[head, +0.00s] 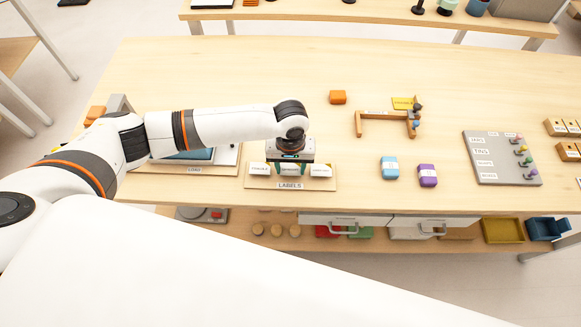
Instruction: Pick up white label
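Several white labels stand in a row on the wooden board marked LABELS (290,186). The left label (260,169), the middle label (291,169) and the right label (320,170) show, their print too small to read surely. My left gripper (289,170) points down over the middle label. Its greenish fingertips are apart, one on either side of that label, and I see no clear contact. The gripper body hides the top of the middle label. My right gripper is out of view.
A board with a device (195,171) lies left of the labels. Blue (390,167) and purple (428,175) blocks, a grey panel with pegs (488,172), a wooden bracket (372,132) and an orange block (338,97) lie to the right. Drawers (345,221) sit below the front edge.

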